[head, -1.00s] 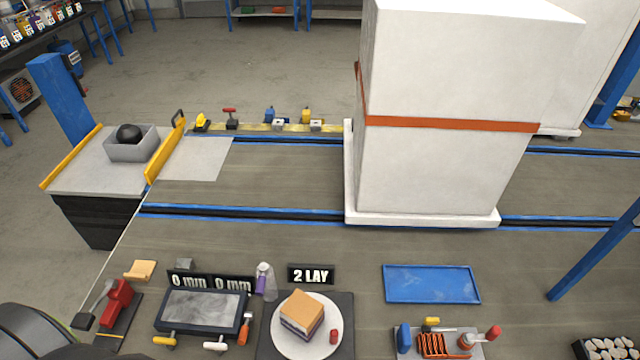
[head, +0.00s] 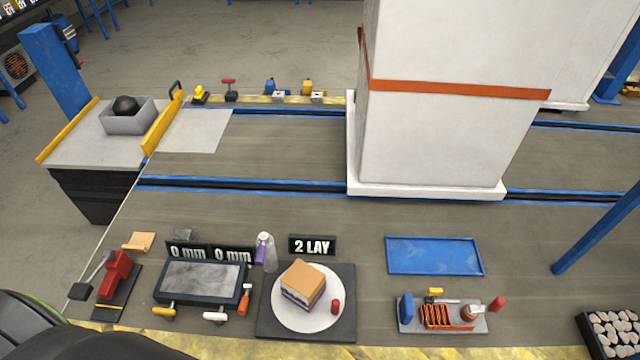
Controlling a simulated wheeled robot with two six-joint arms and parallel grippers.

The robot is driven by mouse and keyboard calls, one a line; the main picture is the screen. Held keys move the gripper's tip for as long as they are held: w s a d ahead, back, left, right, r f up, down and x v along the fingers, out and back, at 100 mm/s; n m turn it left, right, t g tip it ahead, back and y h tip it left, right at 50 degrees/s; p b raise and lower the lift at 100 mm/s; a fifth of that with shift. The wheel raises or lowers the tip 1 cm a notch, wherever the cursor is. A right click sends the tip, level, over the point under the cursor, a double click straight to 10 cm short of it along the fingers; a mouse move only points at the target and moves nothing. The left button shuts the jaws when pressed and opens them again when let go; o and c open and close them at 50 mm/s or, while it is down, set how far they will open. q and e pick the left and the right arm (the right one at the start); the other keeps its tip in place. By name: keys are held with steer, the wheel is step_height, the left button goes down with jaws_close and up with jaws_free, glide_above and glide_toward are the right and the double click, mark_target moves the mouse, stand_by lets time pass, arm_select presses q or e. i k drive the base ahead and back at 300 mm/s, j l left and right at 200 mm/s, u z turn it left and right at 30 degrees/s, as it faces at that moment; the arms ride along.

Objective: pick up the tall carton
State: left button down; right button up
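A tall white block-like box (head: 445,135) with an orange-red band around it stands upright on a white base (head: 430,190) at the right of the middle. Its top is cut off by the picture's upper edge. Neither of my grippers shows in the head view.
Blue-edged rails run across the floor-like surface under the box. In front lie a plate (head: 280,312) with a layered block, a blue tray (head: 434,270), a small tool tray (head: 470,325) and a grey-topped device (head: 203,277). A grey bin (head: 129,118) holds a black ball.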

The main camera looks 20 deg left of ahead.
mark_target(303, 285)
steer(key=u, duration=0.75)
